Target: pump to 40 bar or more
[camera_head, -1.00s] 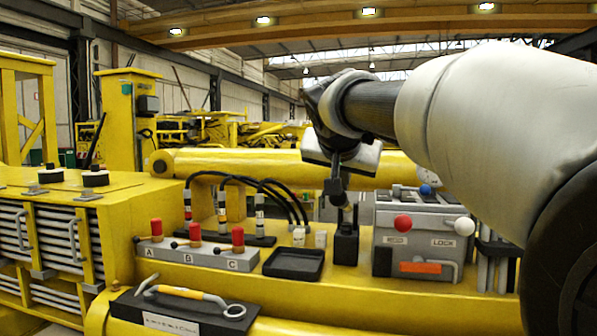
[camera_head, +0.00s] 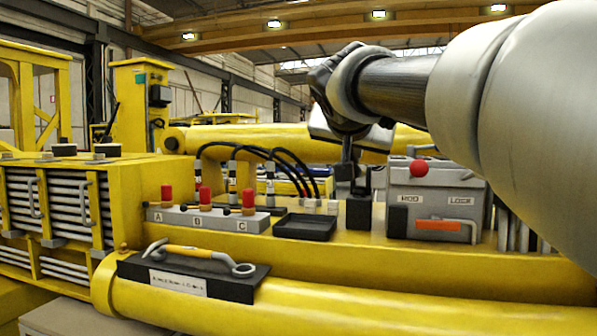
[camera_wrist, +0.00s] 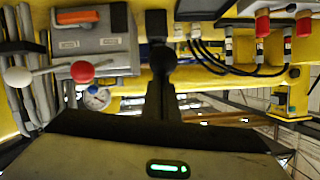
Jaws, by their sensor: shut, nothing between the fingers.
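The grey pump box (camera_head: 437,190) stands on the yellow beam, with a red ball knob (camera_head: 419,168), an orange-handled lever (camera_head: 438,225) and a LOCK label on its front. In the wrist view, the box (camera_wrist: 100,38) shows at upper left with the red knob (camera_wrist: 82,71), a white ball lever (camera_wrist: 18,76), a blue knob (camera_wrist: 93,89) and a round gauge (camera_wrist: 97,98). The gauge reading is too small to tell. My gripper (camera_head: 346,176) is shut and empty, pointing down left of the box, above or near a black block (camera_head: 359,213). Its dark fingers (camera_wrist: 161,95) show in the wrist view.
A grey valve block (camera_head: 208,219) with red-topped levers marked A, B and C stands at left. Black hoses (camera_head: 285,160) arch behind an empty black tray (camera_head: 304,226). A yellow-handled tool (camera_head: 190,251) lies on a black holder in front.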

